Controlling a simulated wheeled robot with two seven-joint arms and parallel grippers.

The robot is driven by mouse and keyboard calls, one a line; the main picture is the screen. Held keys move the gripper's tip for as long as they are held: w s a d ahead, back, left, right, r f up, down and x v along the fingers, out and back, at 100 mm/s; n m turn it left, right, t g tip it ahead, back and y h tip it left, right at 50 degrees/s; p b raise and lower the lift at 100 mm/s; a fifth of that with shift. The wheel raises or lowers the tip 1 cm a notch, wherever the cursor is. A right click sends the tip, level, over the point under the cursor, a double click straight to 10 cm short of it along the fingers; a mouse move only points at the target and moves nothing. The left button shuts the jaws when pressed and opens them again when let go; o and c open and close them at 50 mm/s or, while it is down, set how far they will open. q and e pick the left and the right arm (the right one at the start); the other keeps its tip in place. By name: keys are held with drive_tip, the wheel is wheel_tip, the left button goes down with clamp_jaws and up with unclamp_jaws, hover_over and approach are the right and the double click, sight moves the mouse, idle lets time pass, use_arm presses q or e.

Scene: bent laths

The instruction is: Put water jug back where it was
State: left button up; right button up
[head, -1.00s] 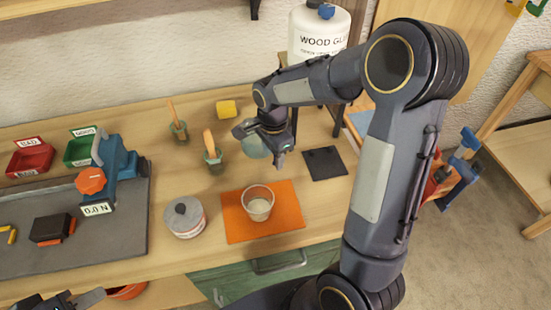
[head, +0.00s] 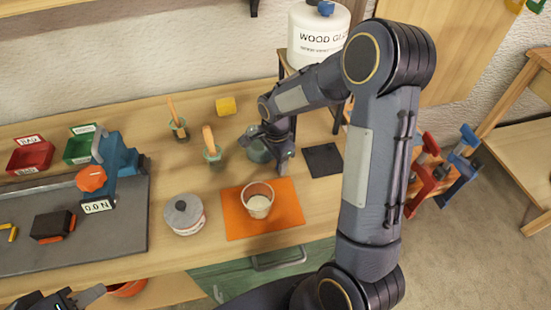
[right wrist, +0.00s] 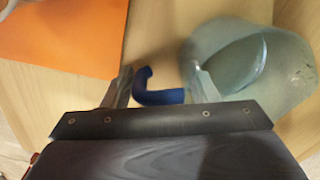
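The water jug (head: 257,152) is greenish and see-through, behind the orange mat. In the right wrist view, the jug (right wrist: 280,75) is at the right, with its blue handle (right wrist: 160,97) between my fingers. My right gripper (head: 272,148) is at the jug's right side in the head view. In the right wrist view, its fingers (right wrist: 162,90) stand apart around the handle, with a gap visible. The jug's base is partly hidden, so I cannot tell whether it touches the table. My left gripper (head: 75,298) is cut off at the bottom left edge.
A clear cup (head: 257,200) stands on the orange mat (head: 238,222), left of a dark square mat (head: 323,160). A grey-lidded tin (head: 184,216) and two brush pots (head: 213,156) (head: 179,130) stand to the left. A yellow block (head: 226,106) lies behind.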

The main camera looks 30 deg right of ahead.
drive_tip(key=shift+o, duration=1.3)
wheel_tip(320, 180, up, 12)
drive_tip(key=shift+s+r, duration=0.1)
drive_tip(key=shift+s, duration=0.05)
drive_tip(key=s+a+r+n+t+y, duration=0.2)
drive_tip(key=s+n, duration=0.5)
drive_tip(key=s, duration=0.3)
drive_tip(key=s+a+r+n+t+y, duration=0.1)
drive_tip(key=s+a+r+n+t, duration=0.1)
drive_tip(key=s+n, duration=0.6)
drive_tip(key=s+a+t, duration=0.1)
drive_tip(key=s, duration=0.2)
drive_tip(key=shift+s+a+y, duration=0.2)
drive_tip(key=shift+s+y, duration=0.1)
drive_tip(key=shift+y, duration=0.1)
